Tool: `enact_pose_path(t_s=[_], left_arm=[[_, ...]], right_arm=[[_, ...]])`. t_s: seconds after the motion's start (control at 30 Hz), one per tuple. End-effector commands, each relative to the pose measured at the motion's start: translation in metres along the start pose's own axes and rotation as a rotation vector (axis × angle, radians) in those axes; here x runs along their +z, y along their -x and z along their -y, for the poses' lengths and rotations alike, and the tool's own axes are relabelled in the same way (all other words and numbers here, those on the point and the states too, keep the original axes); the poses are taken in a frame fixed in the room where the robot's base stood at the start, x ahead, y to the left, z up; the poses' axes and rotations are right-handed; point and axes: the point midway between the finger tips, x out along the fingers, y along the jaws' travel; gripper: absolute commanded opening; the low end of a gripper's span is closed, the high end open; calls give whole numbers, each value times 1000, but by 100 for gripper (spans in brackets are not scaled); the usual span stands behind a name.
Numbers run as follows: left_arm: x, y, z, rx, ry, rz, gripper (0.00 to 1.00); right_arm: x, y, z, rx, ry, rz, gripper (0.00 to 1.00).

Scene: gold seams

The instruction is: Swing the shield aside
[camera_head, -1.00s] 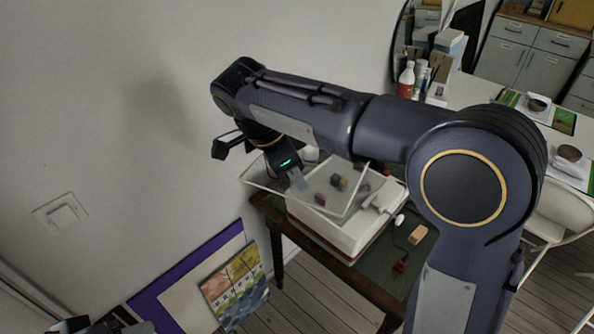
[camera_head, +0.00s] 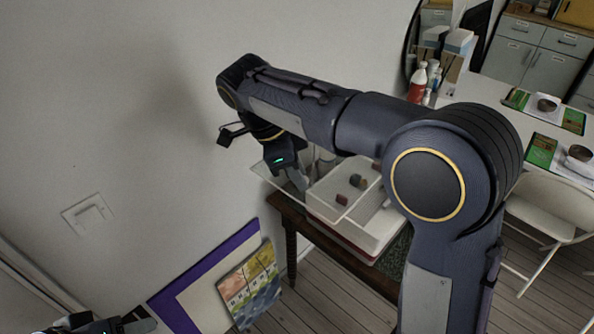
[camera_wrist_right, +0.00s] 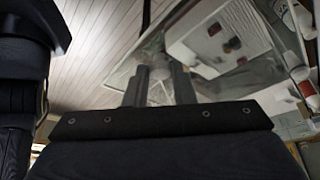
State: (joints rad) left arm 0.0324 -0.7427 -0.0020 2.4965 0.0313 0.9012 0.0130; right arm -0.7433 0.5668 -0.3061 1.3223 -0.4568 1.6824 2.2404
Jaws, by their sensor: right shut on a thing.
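The shield (camera_head: 272,176), a clear thin panel, shows in the head view at the left side of a white box (camera_head: 352,238), towards the wall. In the wrist view its clear sheet (camera_wrist_right: 205,70) lies beyond the fingers. My right gripper (camera_head: 300,183) is at the panel; its fingertips are hard to make out in the head view. In the wrist view the two fingers (camera_wrist_right: 160,85) are shut on the shield's edge or handle; I cannot tell which. My left gripper (camera_head: 112,326) shows only partly at the bottom left, its jaws unclear.
Small dark blocks (camera_head: 356,181) sit in the open white box, on a dark table (camera_head: 290,212). My right arm hides the table's right part. Bottles (camera_head: 418,82) stand behind.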

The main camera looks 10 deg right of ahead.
Motion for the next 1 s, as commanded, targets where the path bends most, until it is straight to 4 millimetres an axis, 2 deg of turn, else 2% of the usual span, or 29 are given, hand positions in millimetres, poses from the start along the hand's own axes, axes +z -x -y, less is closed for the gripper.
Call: enact_pose_path(t_s=[0.03, 0.07, 0.2, 0.57, 1.0], left_arm=[[0, 0, 0, 0, 0, 0, 52], [0, 0, 0, 0, 0, 0, 52], [0, 0, 0, 0, 0, 0, 52], [0, 0, 0, 0, 0, 0, 52], [0, 1, 0, 0, 0, 0, 52]], right_arm=[[0, 1, 0, -1, -2, 2, 0], [0, 1, 0, -1, -2, 2, 26], [0, 0, 0, -1, -1, 1, 44], [0, 5, 0, -2, 0, 1, 45], [0, 71, 1, -3, 0, 1, 45]])
